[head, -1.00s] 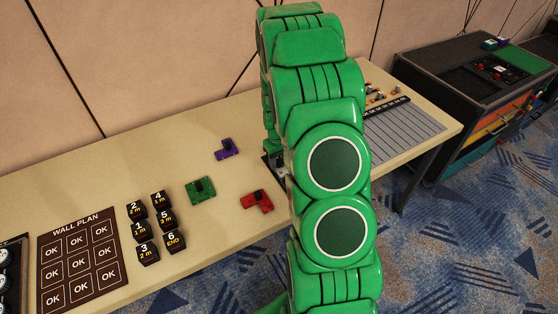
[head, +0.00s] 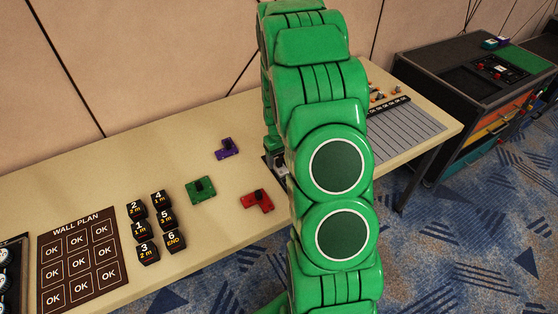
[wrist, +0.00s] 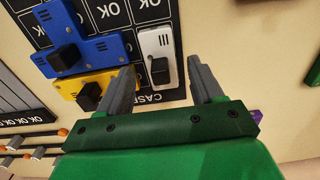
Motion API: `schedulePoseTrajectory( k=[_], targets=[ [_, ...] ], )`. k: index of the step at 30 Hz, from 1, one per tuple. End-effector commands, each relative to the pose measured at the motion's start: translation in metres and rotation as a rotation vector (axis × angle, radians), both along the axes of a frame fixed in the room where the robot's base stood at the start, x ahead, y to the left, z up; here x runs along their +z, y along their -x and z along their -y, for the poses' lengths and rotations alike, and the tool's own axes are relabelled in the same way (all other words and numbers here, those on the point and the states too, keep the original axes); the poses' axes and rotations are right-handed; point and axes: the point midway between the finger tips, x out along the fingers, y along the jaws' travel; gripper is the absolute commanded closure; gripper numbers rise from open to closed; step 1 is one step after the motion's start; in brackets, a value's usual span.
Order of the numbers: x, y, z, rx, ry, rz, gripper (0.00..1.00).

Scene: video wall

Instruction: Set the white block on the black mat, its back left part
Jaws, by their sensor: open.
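The white block (wrist: 154,43), with a black knob, lies on the black mat (wrist: 174,94) in the wrist view, close to the mat's lettered edge. A blue block (wrist: 92,48) and a yellow block (wrist: 70,86) are left of it, also on the mat. My gripper (wrist: 160,66) is open, one finger to each side of the white block's knob end; I cannot tell whether they touch it. In the head view my arm hides most of the mat, and only a dark corner (head: 268,164) shows. The white block is not clear there.
A purple block (head: 228,149), a green block (head: 201,190) and a red block (head: 257,201) lie on the table left of my arm. Black numbered blocks (head: 155,225) and the wall plan board (head: 80,261) are farther left. A grey lined sheet (head: 405,132) lies to the right.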

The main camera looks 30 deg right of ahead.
Motion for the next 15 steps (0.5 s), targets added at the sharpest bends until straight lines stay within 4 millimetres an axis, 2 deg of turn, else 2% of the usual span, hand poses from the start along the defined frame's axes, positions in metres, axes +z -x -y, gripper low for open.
schedulePoseTrajectory(
  k=[15],
  targets=[
    [0.081,-0.002,0.000,0.001,0.002,0.005,0.34]
  ],
)
